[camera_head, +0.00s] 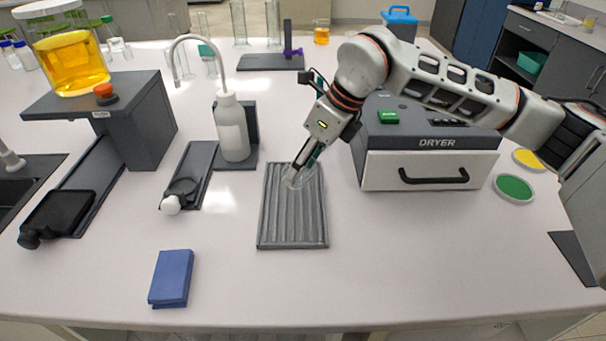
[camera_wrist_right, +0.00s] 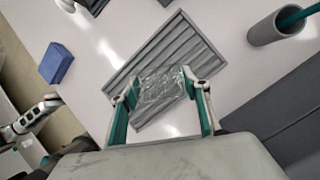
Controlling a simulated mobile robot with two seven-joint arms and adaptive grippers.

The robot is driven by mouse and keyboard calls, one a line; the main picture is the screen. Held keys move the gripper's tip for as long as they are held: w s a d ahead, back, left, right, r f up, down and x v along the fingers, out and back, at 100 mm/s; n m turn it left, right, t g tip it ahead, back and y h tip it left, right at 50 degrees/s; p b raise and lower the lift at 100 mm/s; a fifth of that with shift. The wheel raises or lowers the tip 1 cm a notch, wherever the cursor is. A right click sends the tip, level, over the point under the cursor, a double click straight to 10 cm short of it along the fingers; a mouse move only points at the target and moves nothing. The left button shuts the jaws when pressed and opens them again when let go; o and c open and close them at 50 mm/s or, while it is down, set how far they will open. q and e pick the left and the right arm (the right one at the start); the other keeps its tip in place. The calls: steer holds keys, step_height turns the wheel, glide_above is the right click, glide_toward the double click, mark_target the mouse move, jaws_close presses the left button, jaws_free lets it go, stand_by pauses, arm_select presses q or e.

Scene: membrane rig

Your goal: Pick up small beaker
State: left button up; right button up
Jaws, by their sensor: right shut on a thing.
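The small beaker (camera_head: 293,177) is clear glass and sits over the grey ribbed mat in the head view. In the right wrist view the beaker (camera_wrist_right: 160,85) shows between the two fingertips. My right gripper (camera_head: 298,172) reaches down to it from the upper right and is shut on it. In the right wrist view the green-sided fingers of the gripper (camera_wrist_right: 160,92) lie on either side of the glass. Whether the beaker touches the mat or is just above it, I cannot tell.
The ribbed mat (camera_head: 292,232) lies mid-table. The dryer (camera_head: 430,165) stands close on its right. A white wash bottle (camera_head: 232,130) stands on the left. A blue block (camera_head: 171,278) lies at the front left. A green dish (camera_head: 514,188) is at the right. The front middle is clear.

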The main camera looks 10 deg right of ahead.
step_height(320, 180, up, 17)
steer(key=shift+f, duration=0.15)
steer(key=shift+f, duration=0.15)
stand_by(0.5)
